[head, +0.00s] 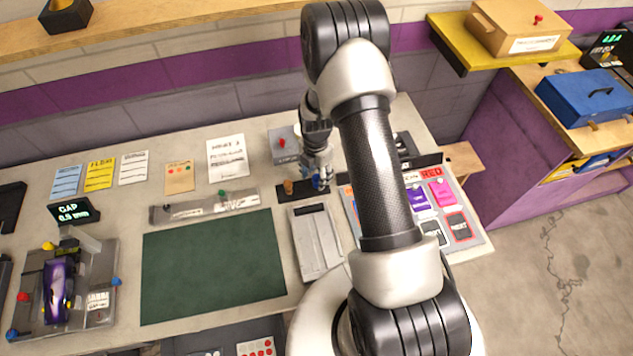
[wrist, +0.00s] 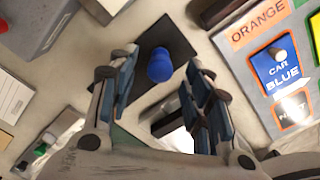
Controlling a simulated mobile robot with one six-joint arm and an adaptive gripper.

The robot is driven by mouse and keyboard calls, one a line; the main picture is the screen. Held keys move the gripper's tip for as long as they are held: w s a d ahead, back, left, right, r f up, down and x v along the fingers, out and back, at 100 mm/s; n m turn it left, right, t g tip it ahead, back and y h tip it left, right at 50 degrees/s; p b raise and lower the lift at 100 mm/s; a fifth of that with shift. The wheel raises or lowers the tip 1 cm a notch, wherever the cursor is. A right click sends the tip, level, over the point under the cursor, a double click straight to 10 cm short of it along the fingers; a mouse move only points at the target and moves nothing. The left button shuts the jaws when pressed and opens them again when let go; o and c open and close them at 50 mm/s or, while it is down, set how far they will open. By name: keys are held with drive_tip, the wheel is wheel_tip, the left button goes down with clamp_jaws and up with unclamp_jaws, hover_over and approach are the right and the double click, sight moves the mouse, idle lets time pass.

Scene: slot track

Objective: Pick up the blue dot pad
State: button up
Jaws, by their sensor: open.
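The blue dot pad (wrist: 159,66) appears as a small blue piece with a rounded end, standing on a dark flat mat (wrist: 180,45) in the wrist view. My gripper (wrist: 161,80) is open, with one finger to the left of the blue piece and one to the right. No contact shows, and there is a gap on both sides. In the head view my gripper (head: 318,172) is low over the dark mat (head: 297,194) at the back of the bench. There, the fingers largely cover the blue piece.
A small brown piece (head: 288,187) stands on the mat left of my gripper. A grey block with a red knob (head: 283,146) is behind. A board of coloured cards (head: 462,225) lies to the right, a grey tray (head: 318,240) in front. The green mat (head: 213,268) is clear.

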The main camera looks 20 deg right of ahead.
wheel_tip(320, 180, down, 3)
drive_tip(key=shift+r, duration=0.1)
drive_tip(key=shift+c, duration=0.5)
clamp_jaws()
